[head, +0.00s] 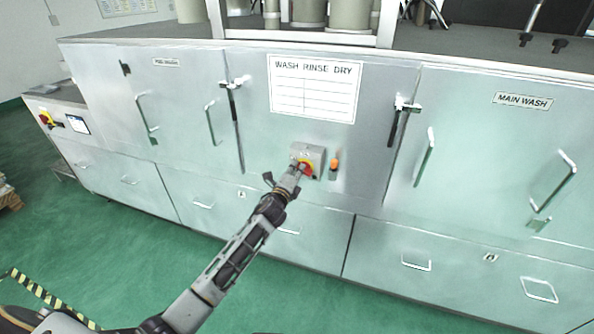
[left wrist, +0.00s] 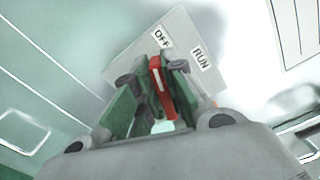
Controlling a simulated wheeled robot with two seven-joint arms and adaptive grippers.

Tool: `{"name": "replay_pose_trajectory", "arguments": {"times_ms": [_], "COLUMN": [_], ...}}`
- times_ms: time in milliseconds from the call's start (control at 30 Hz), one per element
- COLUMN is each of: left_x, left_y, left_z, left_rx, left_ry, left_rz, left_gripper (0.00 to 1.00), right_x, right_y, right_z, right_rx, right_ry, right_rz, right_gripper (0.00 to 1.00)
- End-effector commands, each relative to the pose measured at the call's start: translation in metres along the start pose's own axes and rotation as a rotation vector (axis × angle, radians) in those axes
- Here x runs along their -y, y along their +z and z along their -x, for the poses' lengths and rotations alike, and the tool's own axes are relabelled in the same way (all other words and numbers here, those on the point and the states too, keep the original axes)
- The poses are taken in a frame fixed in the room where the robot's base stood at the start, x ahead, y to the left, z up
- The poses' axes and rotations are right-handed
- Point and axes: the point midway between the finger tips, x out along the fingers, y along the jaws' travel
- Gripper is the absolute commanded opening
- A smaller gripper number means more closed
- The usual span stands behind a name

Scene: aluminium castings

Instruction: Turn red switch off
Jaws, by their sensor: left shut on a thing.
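The red switch (head: 306,168) sits on a grey switch box on the front of the washing machine, below the WASH RINSE DRY sign. In the left wrist view the red switch handle (left wrist: 157,76) stands between my fingers, with OFF and RUN labels on the box (left wrist: 185,35) beyond it. The handle lies near the OFF label, slightly tilted. My left gripper (head: 296,172) is shut on the handle; its fingers (left wrist: 158,88) hide part of the switch. The right gripper is not in view.
An orange-topped fitting (head: 334,168) is just right of the switch box. Door handles (head: 210,122) and latches (head: 400,118) stick out on both sides. Another red and yellow switch (head: 46,118) is at the far left. The green floor (head: 130,235) in front is largely open.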

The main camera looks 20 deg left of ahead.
Motion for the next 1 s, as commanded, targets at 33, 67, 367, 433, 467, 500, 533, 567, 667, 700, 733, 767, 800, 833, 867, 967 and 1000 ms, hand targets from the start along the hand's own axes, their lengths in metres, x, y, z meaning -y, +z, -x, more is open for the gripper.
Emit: {"name": "replay_pose_trajectory", "arguments": {"times_ms": [33,67,367,433,467,500,533,567,667,700,733,767,800,833,867,967,1000], "left_x": [-0.0029,-0.0035,-0.0073,-0.0078,-0.0080,-0.0083,-0.0085,-0.0087,-0.0090,-0.0091,-0.0091,-0.0092,-0.0092,-0.0092,-0.0092,-0.0092,-0.0092], "left_y": [-0.0001,-0.0003,-0.0012,-0.0014,-0.0014,-0.0014,-0.0014,-0.0014,-0.0014,-0.0014,-0.0014,-0.0014,-0.0014,-0.0014,-0.0014,-0.0015,-0.0015], "left_z": [0.0002,0.0002,0.0001,0.0001,0.0001,0.0001,0.0001,0.0001,0.0001,0.0001,0.0001,0.0001,0.0001,0.0001,0.0001,0.0001,0.0001], "left_rx": [0.001,0.001,0.001,0.001,0.001,0.001,0.001,0.001,0.001,0.001,0.001,0.001,0.001,0.001,0.001,0.001,0.001], "left_ry": [0.003,0.003,0.002,0.002,0.002,0.002,0.002,0.002,0.003,0.003,0.003,0.003,0.003,0.003,0.003,0.003,0.003], "left_rz": [0.043,0.069,0.284,0.316,0.326,0.339,0.347,0.355,0.372,0.375,0.377,0.378,0.379,0.380,0.380,0.380,0.380], "left_gripper": [0.00,0.00,0.00,0.00,0.00,0.00,0.00,0.00,0.00,0.00,0.00,0.00,0.00,0.00,0.00,0.00,0.00], "right_x": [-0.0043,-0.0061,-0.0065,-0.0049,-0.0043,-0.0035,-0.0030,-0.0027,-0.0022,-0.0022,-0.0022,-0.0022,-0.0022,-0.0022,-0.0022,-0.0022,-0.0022], "right_y": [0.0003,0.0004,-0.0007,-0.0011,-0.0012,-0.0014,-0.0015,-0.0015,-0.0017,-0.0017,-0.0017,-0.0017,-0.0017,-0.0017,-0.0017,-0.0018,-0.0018], "right_z": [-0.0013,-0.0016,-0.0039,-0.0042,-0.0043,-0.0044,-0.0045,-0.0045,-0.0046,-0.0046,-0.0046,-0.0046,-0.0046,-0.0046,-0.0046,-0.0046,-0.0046], "right_rx": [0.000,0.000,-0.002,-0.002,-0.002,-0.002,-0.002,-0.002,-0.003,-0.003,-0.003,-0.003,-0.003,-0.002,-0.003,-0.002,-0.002], "right_ry": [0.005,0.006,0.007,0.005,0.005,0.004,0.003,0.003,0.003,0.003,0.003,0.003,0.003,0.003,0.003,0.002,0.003], "right_rz": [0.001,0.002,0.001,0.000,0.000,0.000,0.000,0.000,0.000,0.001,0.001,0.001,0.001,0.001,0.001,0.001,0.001], "right_gripper": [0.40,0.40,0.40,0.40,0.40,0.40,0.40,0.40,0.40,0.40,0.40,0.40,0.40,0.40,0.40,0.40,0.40]}}
